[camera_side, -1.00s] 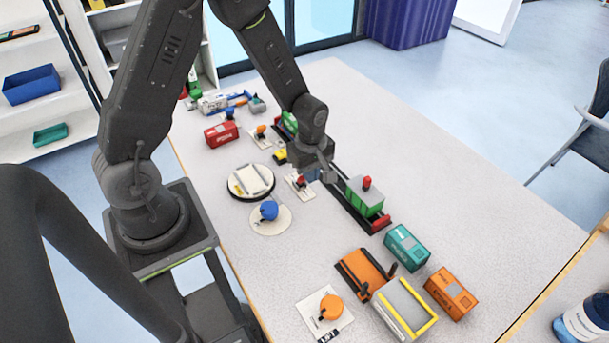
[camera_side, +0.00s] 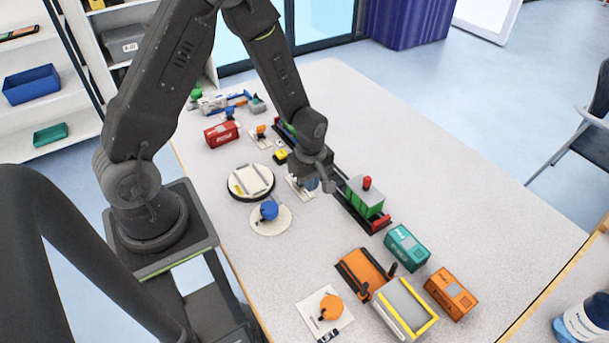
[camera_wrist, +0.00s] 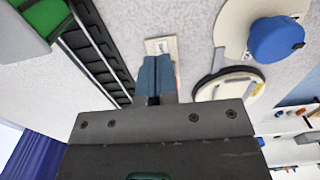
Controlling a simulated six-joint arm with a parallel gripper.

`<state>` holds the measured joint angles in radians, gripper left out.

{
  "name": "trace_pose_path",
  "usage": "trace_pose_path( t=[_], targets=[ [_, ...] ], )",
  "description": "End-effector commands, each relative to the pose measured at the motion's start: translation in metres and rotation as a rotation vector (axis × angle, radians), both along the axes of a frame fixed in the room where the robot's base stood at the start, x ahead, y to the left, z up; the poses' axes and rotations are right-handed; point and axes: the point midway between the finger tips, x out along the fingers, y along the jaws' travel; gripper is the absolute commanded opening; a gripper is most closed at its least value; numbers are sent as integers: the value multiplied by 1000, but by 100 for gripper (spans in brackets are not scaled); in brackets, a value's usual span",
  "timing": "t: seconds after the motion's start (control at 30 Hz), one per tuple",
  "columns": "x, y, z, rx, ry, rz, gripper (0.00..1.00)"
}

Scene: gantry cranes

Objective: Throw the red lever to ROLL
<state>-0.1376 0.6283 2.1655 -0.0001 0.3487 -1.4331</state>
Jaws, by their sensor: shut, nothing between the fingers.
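The red lever is hidden behind my gripper in both current views. Its small white base plate shows partly in the side view (camera_side: 294,189), and in the wrist view a part of the plate (camera_wrist: 161,45) shows just beyond the fingertips. My gripper (camera_side: 309,184) is shut with nothing between its blue-grey fingers, low over the plate. The fingers also show in the wrist view (camera_wrist: 156,68). I cannot tell whether they touch the lever, nor which way the lever is thrown.
A green block with a red knob (camera_side: 365,195) stands on a dark rail right of my gripper. A blue knob on a round base (camera_side: 269,210) and a white turntable (camera_side: 251,181) lie to the left. Teal (camera_side: 406,247) and orange (camera_side: 451,292) containers stand at the front right. The table's right side is clear.

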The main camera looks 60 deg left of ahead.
Motion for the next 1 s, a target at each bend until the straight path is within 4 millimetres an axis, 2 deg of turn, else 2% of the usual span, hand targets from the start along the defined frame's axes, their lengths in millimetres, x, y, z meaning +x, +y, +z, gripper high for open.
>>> trace_pose_path(
  t=[0.43, 1.0],
  targets=[
    [0, 2, 0, 0, -1, 1, 0],
    [0, 23, -1, 0, 0, 2, 0]
  ],
)
